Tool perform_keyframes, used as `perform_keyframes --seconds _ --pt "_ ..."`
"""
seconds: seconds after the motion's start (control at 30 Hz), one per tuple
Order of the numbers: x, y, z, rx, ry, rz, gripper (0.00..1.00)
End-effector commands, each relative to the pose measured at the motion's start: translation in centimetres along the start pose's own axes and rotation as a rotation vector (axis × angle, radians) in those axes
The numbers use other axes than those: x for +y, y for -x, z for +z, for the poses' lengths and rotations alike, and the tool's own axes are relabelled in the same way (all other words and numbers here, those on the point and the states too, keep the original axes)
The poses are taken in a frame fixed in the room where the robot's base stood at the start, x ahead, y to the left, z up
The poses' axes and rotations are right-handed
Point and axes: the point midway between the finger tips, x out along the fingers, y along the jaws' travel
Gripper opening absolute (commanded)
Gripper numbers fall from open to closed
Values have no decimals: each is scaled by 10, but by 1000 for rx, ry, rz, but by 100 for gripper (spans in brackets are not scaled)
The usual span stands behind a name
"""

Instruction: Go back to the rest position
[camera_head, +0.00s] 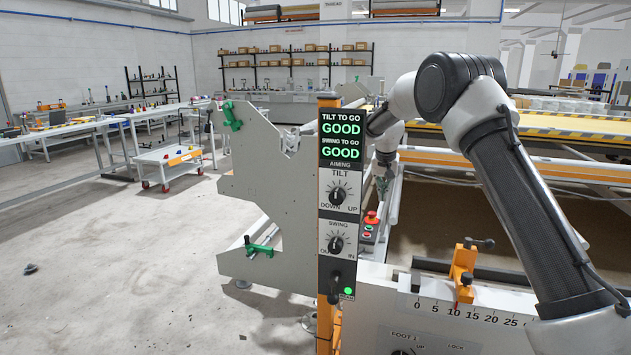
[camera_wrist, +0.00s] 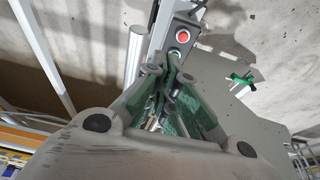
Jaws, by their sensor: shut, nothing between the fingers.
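My gripper (camera_head: 382,187) hangs at the end of my arm, behind the orange control post (camera_head: 327,318) and close to the red emergency button (camera_head: 371,217). The post partly hides the wrist. In the wrist view my gripper (camera_wrist: 172,72) points down with its green-padded fingers together and nothing between them. The red button (camera_wrist: 183,37) shows just beyond the fingertips there. The control panel (camera_head: 340,175) reads GOOD for both TILT TO GO and SWING TO GO. Its TILT knob (camera_head: 338,196) and SWING knob (camera_head: 336,244) are below, with a green light (camera_head: 348,291) lit at the bottom.
A grey gantry plate (camera_head: 262,190) with green handles stands left of the post. A scale rail (camera_head: 470,318) with an orange clamp (camera_head: 463,271) lies in front of my arm. A long yellow-edged table (camera_head: 560,138) is behind. Open floor (camera_head: 120,270) lies at left, near a white cart (camera_head: 168,163).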

Motion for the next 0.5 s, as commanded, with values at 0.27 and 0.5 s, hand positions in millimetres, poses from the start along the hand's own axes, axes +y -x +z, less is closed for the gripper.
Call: perform_keyframes --seconds 0.27,0.5 --pt "8 -12 21 -55 138 17 0" --pt "30 -23 69 -157 236 42 0"
